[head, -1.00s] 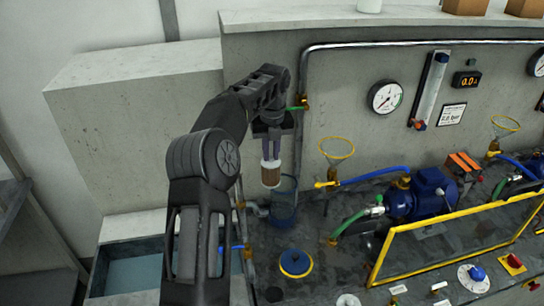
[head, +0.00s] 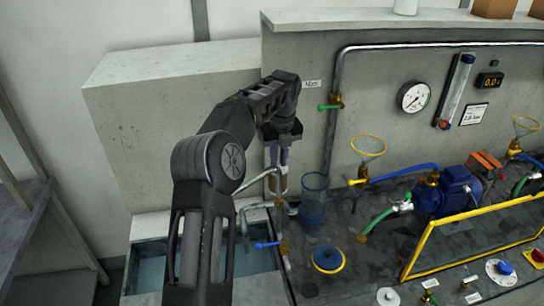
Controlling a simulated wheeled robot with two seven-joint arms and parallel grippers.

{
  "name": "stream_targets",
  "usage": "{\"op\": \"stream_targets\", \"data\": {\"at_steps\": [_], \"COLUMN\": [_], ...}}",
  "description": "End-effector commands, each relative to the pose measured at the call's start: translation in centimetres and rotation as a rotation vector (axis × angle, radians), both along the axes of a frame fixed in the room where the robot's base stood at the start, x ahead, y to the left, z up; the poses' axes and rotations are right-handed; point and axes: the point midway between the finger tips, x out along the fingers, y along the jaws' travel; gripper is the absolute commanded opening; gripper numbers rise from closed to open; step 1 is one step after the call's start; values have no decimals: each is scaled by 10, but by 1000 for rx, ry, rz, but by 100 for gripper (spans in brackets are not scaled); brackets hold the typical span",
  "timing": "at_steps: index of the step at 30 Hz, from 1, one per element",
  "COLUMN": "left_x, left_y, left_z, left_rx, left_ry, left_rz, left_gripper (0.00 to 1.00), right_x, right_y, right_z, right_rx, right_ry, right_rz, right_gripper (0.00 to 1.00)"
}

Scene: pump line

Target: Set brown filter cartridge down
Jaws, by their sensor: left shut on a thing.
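My left gripper (head: 278,170) points down, shut, just left of the clear blue filter housing (head: 313,203). In the earlier frame the brown cartridge with a white end hangs from its fingers. Now only a small pale piece shows at the fingertips, and the brown body cannot be made out. The housing stands open on the dark wet bench. A blue round lid with a yellow rim (head: 328,259) lies flat in front of it. My right gripper is not in view.
A water-filled sink (head: 148,272) lies at the left, partly behind my left arm. A bent grey pipe (head: 258,180) and a blue-handled tap (head: 268,245) stand close to the gripper. A blue pump (head: 447,193) sits behind a yellow-framed guard (head: 470,220) at the right.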

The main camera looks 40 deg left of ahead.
Motion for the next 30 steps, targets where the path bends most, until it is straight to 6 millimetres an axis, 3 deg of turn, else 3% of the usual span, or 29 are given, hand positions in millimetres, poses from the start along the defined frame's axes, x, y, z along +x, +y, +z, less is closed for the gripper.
{"op": "stream_targets", "data": {"at_steps": [8,14,20,24,30], "left_x": [3,3,-6,-19,-44], "left_y": [-35,-77,-142,-188,-242], "left_z": [-13,-28,-52,-69,-89], "left_rx": [2,3,5,7,8], "left_ry": [1,1,1,1,-1], "left_rz": [228,506,971,1329,1790], "left_gripper": [0,0,0,0,0], "right_x": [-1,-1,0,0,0], "right_y": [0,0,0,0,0], "right_z": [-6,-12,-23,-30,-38], "right_rx": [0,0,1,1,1], "right_ry": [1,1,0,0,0], "right_rz": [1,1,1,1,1], "right_gripper": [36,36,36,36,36]}}
